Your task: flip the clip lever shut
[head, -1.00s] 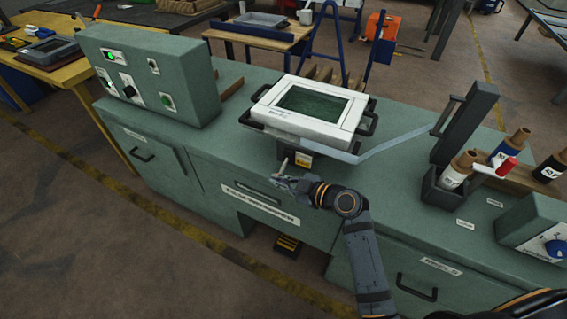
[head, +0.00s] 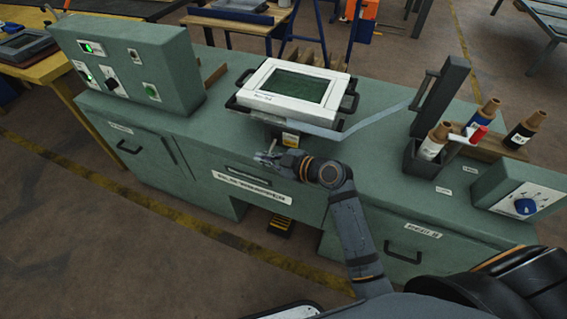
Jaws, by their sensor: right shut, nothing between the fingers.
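A white screen frame (head: 296,84) with a dark green mesh lies in a dark holder with side handles on the green bench. My right gripper (head: 266,156) is shut and empty at the bench's front edge, just left of and below that label. A small pale upright piece (head: 272,144) shows at the gripper's tip; I cannot tell whether it is the clip lever or a finger. The clip lever cannot be made out for certain. My left gripper is not in view.
A control box (head: 130,65) with green lights stands on the bench at left. A pale strip (head: 375,121) runs from the frame toward the post.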

